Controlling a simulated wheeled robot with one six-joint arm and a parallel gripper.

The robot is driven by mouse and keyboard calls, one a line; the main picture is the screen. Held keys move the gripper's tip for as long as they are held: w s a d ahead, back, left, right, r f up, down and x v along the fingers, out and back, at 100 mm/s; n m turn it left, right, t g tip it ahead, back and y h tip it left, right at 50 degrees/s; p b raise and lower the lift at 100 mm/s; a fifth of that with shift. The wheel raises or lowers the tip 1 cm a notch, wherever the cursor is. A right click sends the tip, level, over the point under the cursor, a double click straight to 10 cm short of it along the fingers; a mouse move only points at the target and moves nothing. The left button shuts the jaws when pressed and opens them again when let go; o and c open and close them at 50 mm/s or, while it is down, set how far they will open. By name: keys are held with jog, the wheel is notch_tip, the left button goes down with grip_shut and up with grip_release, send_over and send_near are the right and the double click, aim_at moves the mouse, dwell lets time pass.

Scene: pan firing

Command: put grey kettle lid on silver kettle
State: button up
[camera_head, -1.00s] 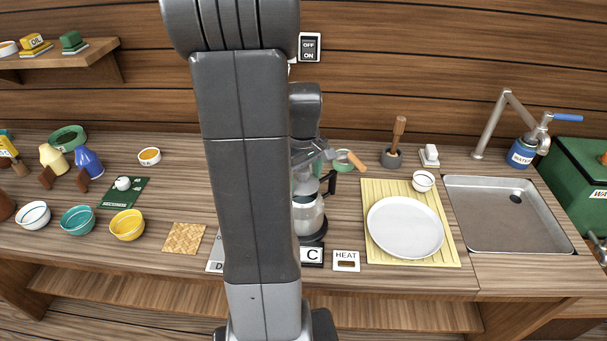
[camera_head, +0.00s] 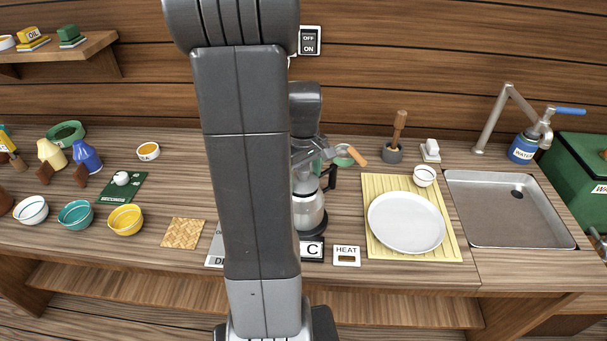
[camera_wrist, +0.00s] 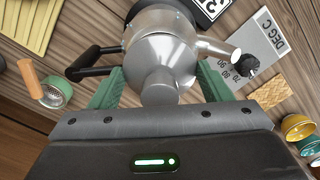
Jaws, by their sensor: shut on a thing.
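The silver kettle (camera_head: 308,211) stands on the dark round stand at the label C, mostly right of my arm. In the wrist view the kettle (camera_wrist: 165,20) shows its black handle to the left and its spout to the right. My gripper (camera_wrist: 160,88) has its green fingers on both sides of the grey kettle lid (camera_wrist: 161,60) and is shut on it. The lid is upright over the kettle's top and appears to meet it; I cannot tell if it is fully seated. My arm hides part of the kettle in the head view.
A wood-handled strainer (camera_head: 345,156) lies behind the kettle. The HEAT label (camera_head: 346,256) and a white plate (camera_head: 406,222) on a yellow mat (camera_head: 381,185) are to the right. A woven mat (camera_head: 183,233) and several bowls are left. The sink (camera_head: 510,212) is far right.

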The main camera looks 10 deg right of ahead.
jog(key=shift+f, duration=0.15)
jog(key=o, duration=1.1)
jog(key=shift+c, duration=0.2)
notch_tip(320, 180, up, 14)
jog(key=shift+b, duration=0.45)
jog(key=shift+f, duration=0.1)
notch_tip(320, 180, down, 14)
jog(key=shift+r+p, duration=0.1)
jog(key=shift+p, duration=0.35)
jog(key=shift+r, duration=0.35)
